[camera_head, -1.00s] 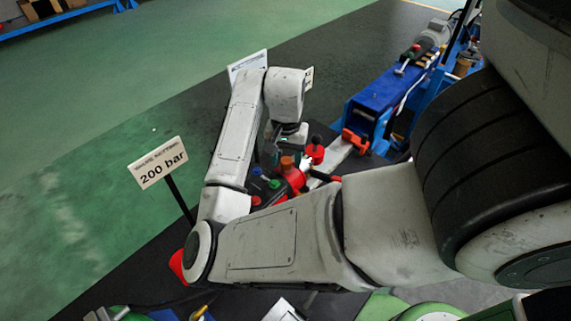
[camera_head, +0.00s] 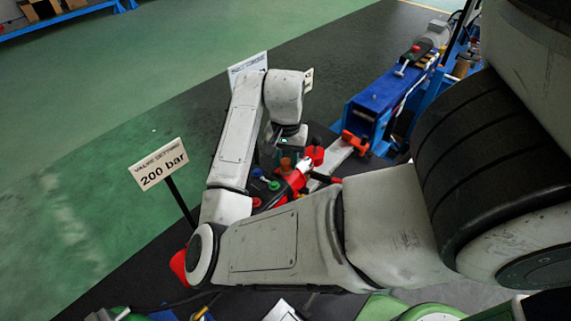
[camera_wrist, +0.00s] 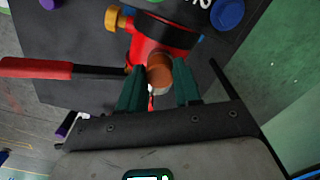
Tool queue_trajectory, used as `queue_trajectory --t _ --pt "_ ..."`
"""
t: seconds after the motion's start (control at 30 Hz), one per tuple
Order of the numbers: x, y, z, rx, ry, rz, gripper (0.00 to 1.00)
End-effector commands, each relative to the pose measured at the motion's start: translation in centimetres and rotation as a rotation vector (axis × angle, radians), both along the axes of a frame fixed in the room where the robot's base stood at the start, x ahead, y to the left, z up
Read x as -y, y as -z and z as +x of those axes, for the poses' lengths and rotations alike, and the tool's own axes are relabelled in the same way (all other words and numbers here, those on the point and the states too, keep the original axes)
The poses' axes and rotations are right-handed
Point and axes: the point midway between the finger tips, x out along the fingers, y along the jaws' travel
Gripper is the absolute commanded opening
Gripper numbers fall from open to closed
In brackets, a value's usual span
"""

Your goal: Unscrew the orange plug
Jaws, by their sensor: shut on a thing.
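The orange plug (camera_wrist: 160,70) is a short cylinder on a red body (camera_wrist: 150,50) in the wrist view. My gripper (camera_wrist: 160,83) has its two dark green fingers on either side of the plug and is shut on it. In the head view the plug (camera_head: 286,165) shows small below my wrist, on the red body (camera_head: 294,182). The fingers partly hide the plug's sides. The thread is hidden, so I cannot tell how far the plug is screwed in.
A red-handled lever (camera_wrist: 40,68) sticks out left of the body. A brass knob (camera_wrist: 117,18) and a blue cap (camera_wrist: 229,13) lie close by. In the head view a "200 bar" sign (camera_head: 160,164) stands left of my arm, and a blue machine (camera_head: 385,95) stands behind right.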

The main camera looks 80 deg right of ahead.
Motion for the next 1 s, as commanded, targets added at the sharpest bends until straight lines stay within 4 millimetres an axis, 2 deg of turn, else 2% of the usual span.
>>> queue_trajectory --t 0.03,0.2,0.87,1.0 --pt "0.0 -0.01 0.01 0.0 0.0 0.0 0.16" --pt "0.0 -0.01 0.02 0.0 0.0 0.0 0.0" --pt "0.0 -0.22 0.01 0.0 -0.002 0.0 0.0" --pt "0.0 -0.64 -0.05 -0.003 -0.082 -0.001 0.0"
